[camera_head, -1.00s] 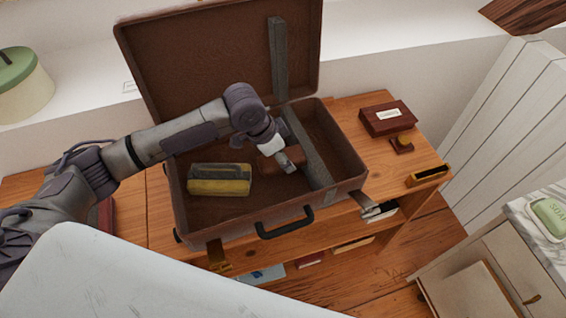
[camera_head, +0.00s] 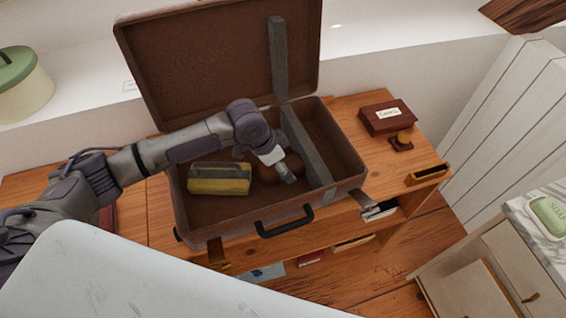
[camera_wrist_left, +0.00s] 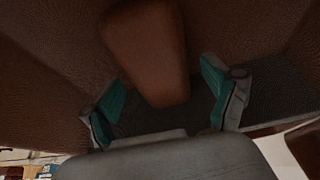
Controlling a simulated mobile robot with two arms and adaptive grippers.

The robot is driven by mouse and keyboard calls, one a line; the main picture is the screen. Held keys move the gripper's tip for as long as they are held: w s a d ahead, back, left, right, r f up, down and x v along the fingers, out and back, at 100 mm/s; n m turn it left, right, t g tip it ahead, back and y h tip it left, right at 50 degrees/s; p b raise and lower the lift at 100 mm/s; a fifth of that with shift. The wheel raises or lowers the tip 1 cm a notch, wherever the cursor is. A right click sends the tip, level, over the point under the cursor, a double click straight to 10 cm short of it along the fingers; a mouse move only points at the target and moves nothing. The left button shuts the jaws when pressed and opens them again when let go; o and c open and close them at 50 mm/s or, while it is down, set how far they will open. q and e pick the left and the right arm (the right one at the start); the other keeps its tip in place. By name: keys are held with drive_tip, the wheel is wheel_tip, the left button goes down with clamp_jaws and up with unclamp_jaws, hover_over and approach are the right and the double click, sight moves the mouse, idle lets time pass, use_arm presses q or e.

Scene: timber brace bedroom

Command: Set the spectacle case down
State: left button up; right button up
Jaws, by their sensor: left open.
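The brown spectacle case (camera_wrist_left: 146,48) lies in the open suitcase (camera_head: 190,229), in the compartment left of the grey strap (camera_head: 307,150). In the head view my left gripper (camera_head: 285,176) reaches down into the suitcase and mostly hides the case (camera_head: 266,176). In the left wrist view my left gripper (camera_wrist_left: 163,100) is open, with its teal-padded fingers spread apart on either side of the near end of the case. The fingers show gaps to the case. My right gripper is in neither view.
A yellow-and-grey pouch (camera_head: 219,180) lies left of the case in the suitcase. The lid (camera_head: 200,60) stands open behind. A dark red box (camera_head: 387,117) and a small stamp (camera_head: 402,142) are on the wooden table (camera_head: 352,117) to the right.

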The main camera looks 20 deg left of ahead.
use_arm(q)
drive_tip(key=v, duration=1.2)
drive_tip(key=shift+r, duration=0.15)
